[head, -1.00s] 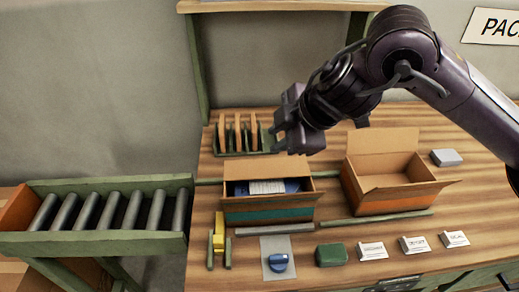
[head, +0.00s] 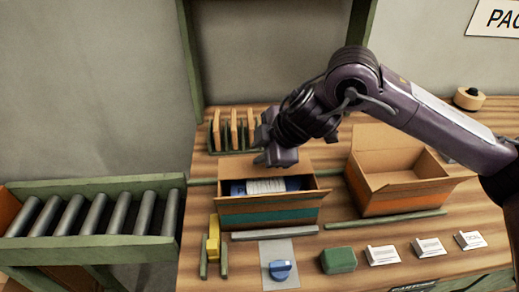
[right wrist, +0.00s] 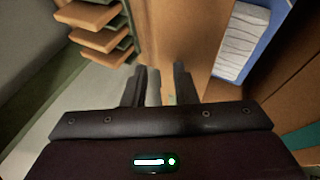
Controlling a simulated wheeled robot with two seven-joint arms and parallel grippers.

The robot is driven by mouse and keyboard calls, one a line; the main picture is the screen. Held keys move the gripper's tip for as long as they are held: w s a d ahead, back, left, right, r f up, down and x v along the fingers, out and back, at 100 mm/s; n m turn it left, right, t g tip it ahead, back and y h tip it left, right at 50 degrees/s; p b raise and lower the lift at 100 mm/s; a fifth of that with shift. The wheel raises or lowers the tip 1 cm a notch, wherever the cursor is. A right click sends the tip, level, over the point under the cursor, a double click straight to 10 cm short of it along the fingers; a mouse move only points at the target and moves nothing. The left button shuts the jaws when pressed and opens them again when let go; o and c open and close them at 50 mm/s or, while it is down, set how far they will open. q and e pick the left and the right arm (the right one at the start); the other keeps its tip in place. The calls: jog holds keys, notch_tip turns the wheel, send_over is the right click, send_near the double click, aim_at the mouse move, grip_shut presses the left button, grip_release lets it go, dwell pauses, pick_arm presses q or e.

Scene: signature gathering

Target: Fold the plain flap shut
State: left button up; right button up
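The left cardboard box (head: 240,217) with a teal stripe is open on the bench. A blue item (head: 237,188) and white ribbed contents (head: 265,186) lie inside; they also show in the right wrist view (right wrist: 240,35). Its back flap (head: 298,166) stands up, partly hidden by my gripper. A side flap (head: 325,172) sticks out at the right. I cannot tell which flap is the plain one. My right gripper (head: 268,160) is above the box's back edge, fingers down; in the right wrist view its fingers (right wrist: 162,85) are apart beside a cardboard panel (right wrist: 190,35). Contact is unclear. My left gripper is out of view.
An open, empty box with an orange stripe (head: 405,200) stands to the right. A rack of cardboard pieces (head: 214,134) is behind. A blue-knobbed tool (head: 281,270), green block (head: 338,260) and white cards (head: 383,255) lie in front. A roller conveyor (head: 95,214) is at left.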

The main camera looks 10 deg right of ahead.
jog(key=shift+w+f, duration=0.15)
jog(key=shift+f, duration=0.1)
jog(key=shift+a+f, duration=0.1)
jog(key=c, duration=0.4)
jog(key=shift+w, duration=0.1)
grip_shut()
jog(key=shift+o, duration=2)
grip_release()
